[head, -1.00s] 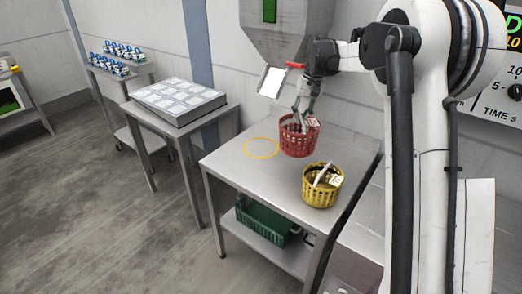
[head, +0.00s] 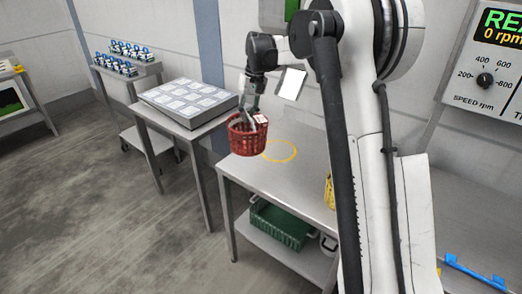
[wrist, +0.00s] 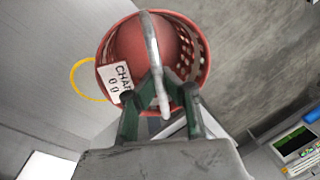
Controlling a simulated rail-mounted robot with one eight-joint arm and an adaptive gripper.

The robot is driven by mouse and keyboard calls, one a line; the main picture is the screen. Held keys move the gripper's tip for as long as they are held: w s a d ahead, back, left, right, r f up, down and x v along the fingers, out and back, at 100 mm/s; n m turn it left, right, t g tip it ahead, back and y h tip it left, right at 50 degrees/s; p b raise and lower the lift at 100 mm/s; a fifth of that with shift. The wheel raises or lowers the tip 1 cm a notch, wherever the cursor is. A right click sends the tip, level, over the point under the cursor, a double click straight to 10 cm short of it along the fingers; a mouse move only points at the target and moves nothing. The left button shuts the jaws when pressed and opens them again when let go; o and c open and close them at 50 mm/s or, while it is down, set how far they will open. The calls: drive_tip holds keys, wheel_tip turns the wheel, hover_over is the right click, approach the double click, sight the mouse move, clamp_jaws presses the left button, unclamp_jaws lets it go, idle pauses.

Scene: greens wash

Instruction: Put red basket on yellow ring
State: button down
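The red basket (head: 247,140) hangs from my gripper (head: 250,112) in the head view, to the left of the yellow ring (head: 292,153) and near the left edge of the steel table. In the wrist view, my green fingers (wrist: 160,100) are closed on the upright handle of the red basket (wrist: 202,60), which has a white label. The yellow ring shows partly in the wrist view (wrist: 74,78), its rest hidden behind the basket. The basket appears raised; its exact height cannot be told.
A yellow basket (head: 329,192) stands on the table (head: 290,185), mostly hidden by my arm. A green crate (head: 280,224) is on the lower shelf. A side table with a grey tray (head: 190,101) stands to the left. Open floor lies between.

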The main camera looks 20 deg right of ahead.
drive_tip(key=shift+w+a, duration=0.3)
drive_tip(key=shift+d+f+m, duration=0.15)
drive_tip(key=shift+d+m, duration=0.45)
drive_tip(key=shift+m, duration=0.4)
drive_tip(key=w+d+f+m+t+h+p, duration=0.1)
drive_tip(key=w+d+f+m, duration=0.4)
drive_tip(key=d+f+m, duration=0.2)
drive_tip(key=w+d+f+m+t+h+p, duration=0.1)
drive_tip(key=w+d+f+m, duration=0.4)
drive_tip(key=d+m, duration=0.5)
drive_tip(key=shift+w+d+f+m+h, duration=0.3)
drive_tip(key=shift+w+f+m+h, duration=0.1)
drive_tip(key=shift+f+m, duration=0.65)
drive_tip(key=shift+f, duration=0.15)
drive_tip(key=c, duration=2.4)
unclamp_jaws()
drive_tip(key=shift+f, duration=0.15)
drive_tip(key=shift+c, duration=0.2)
drive_tip(key=o, duration=0.5)
